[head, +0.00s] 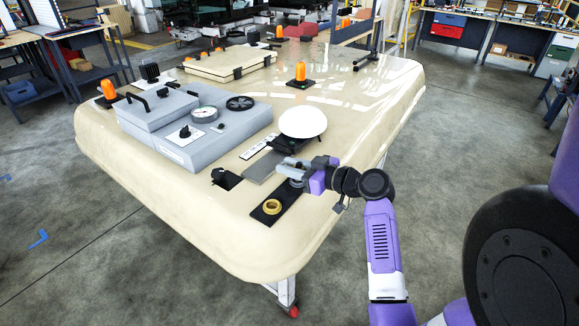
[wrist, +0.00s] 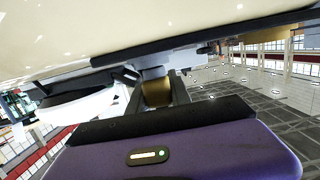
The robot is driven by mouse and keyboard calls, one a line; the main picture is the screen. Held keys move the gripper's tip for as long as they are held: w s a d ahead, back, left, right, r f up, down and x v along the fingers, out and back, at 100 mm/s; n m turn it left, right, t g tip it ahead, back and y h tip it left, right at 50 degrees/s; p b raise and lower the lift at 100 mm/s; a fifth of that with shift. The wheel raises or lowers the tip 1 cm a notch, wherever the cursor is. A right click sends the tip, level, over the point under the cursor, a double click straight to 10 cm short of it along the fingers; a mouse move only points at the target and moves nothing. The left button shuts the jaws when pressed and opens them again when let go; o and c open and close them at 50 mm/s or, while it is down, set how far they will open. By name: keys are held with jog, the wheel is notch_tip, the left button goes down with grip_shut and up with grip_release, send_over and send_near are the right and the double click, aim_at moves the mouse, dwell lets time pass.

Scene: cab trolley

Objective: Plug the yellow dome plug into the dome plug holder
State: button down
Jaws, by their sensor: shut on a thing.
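My gripper (head: 293,168) is over the far end of a black plate (head: 285,203) near the front corner of the cream trolley top. In the wrist view its fingers (wrist: 157,95) are shut on a dull yellow piece (wrist: 156,94), which looks like the yellow dome plug. A grey round part (wrist: 153,72) lies between this piece and the plate; I cannot tell whether the plug is seated in it. A yellow ring (head: 272,207) stands on the near end of the plate. In the head view my gripper hides the held piece.
A white disc (head: 303,123) on a black stand is just behind my gripper. A grey console (head: 196,125) with a gauge stands to the left. A small black bracket (head: 226,178) is left of the plate. Orange beacons (head: 300,72) stand farther back. The front corner is clear.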

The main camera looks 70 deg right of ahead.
jog(key=shift+f+b, duration=0.55)
jog(key=c, duration=1.1)
grip_release()
jog(key=shift+s, duration=0.1)
jog(key=b+v, duration=0.1)
jog(key=v, duration=0.6)
jog(key=shift+s+a+r, duration=0.1)
jog(key=shift+s+r, duration=0.1)
jog(key=shift+s, duration=0.05)
jog(key=shift+o, duration=0.4)
jog(key=o, duration=1)
